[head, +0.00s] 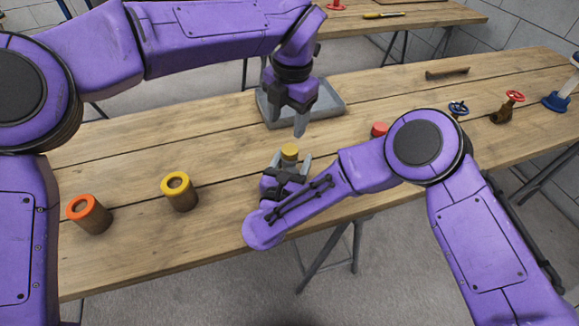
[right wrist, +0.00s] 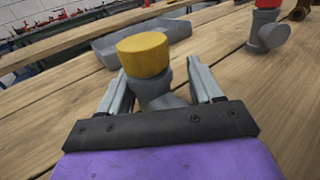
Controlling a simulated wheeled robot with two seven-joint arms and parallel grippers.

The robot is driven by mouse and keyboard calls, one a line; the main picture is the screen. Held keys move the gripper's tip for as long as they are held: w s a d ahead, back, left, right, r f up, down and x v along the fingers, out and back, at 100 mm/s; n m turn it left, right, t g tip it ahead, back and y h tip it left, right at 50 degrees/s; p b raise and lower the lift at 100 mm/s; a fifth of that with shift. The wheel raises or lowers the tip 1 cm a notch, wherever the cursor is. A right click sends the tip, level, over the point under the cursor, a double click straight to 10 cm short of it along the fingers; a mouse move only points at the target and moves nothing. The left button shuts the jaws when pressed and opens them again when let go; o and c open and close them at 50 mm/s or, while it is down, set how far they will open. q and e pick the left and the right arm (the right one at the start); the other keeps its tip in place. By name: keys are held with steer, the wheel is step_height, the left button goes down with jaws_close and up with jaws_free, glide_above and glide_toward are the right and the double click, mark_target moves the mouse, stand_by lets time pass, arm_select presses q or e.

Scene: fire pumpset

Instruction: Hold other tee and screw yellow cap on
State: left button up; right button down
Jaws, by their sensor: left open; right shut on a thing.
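A grey tee (right wrist: 154,88) stands between the fingers of my right gripper (head: 290,163), which is shut on it. The yellow cap (head: 289,152) sits on top of the tee and also shows in the right wrist view (right wrist: 144,54). How far it is threaded on cannot be told. My left gripper (head: 287,118) points down, open and empty, just above and behind the yellow cap, apart from it in the picture. Another grey tee (right wrist: 267,36) with a red cap (right wrist: 268,4) stands to the right; its red top (head: 379,129) shows beside my right arm.
A grey tray (head: 335,103) lies behind my left gripper. Brown cylinders with a yellow rim (head: 179,191) and an orange rim (head: 90,214) stand to the left. Valves with a blue wheel (head: 458,108) and a red wheel (head: 514,97) stand to the right. The wooden bench (head: 135,150) has clear room left of the tray.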

mark_target(289, 149)
arm_select(q)
steer(key=n, duration=0.3)
steer(key=shift+f, duration=0.2)
arm_select(e)
steer(key=shift+f, duration=0.1)
arm_select(q)
steer(key=n, duration=0.4)
steer(key=shift+s+d+h, duration=0.1)
steer(key=shift+d+h, duration=0.2)
step_height(289, 149, down, 8)
steer(key=shift+a+f, duration=0.1)
steer(key=c, duration=1.1)
steer(key=shift+o, duration=0.2)
